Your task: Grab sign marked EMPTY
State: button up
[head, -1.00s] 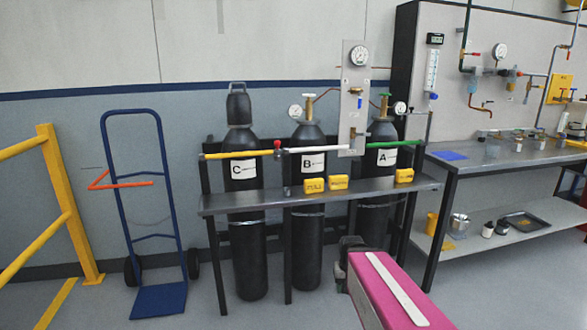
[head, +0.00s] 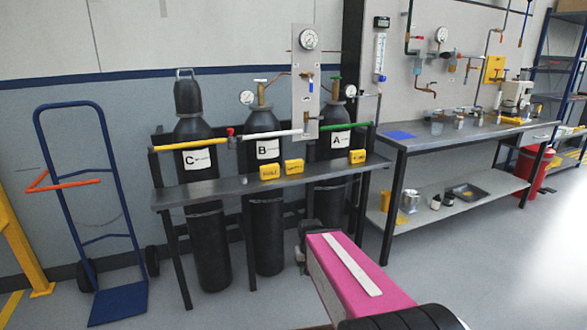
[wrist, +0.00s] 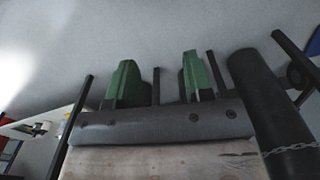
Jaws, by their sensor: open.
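Three yellow signs stand on the grey shelf (head: 225,190) in front of the gas cylinders: a left sign (head: 270,172), a middle sign (head: 294,166) and a right sign (head: 357,156). Their dark lettering is too small to read, so I cannot tell which is marked EMPTY. My gripper (wrist: 160,82) shows in the wrist view with its two green fingers apart and nothing between them. In the head view the end of my arm is low, in front of the shelf and below its top. No sign shows clearly in the wrist view.
Black cylinders C (head: 207,245), B (head: 265,235) and A (head: 331,200) stand behind the shelf. A gauge panel (head: 304,100) rises above it. A blue hand truck (head: 50,150) stands left, a steel workbench (head: 450,133) right. Floor in front is free.

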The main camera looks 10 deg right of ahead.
jog(key=o, duration=0.5)
jog(key=shift+w+d, duration=0.1)
jog(key=shift+w, duration=0.1)
jog(key=o, duration=0.4)
jog(key=w+d+t, duration=0.1)
jog(key=w, duration=0.1)
jog(key=w+d+r+t+h, duration=0.1)
jog(key=w, duration=0.1)
jog(key=w+d+m+t, duration=0.1)
jog(key=w, duration=0.1)
jog(key=shift+w+r+h, duration=0.15)
jog(key=shift+w+h, duration=0.1)
jog(key=shift+h, duration=0.05)
jog(key=shift+c, duration=0.2)
jog(key=n+t+y, duration=0.3)
jog(key=t+y, duration=0.2)
jog(key=t, duration=1)
send_near(295, 166)
jog(key=w, duration=0.4)
jog(key=w+a, duration=0.1)
jog(key=w, duration=0.1)
jog(key=shift+w+a+f, duration=0.2)
jog(key=shift+w, duration=0.05)
jog(key=shift+w+a+r, duration=0.15)
jog(key=shift+w, duration=0.65)
jog(key=shift+w+a+r, duration=0.1)
jog(key=shift+w+r, duration=0.05)
jog(key=shift+w, duration=0.7)
jog(key=shift+w+a+r, duration=0.15)
jog(key=shift+w, duration=0.65)
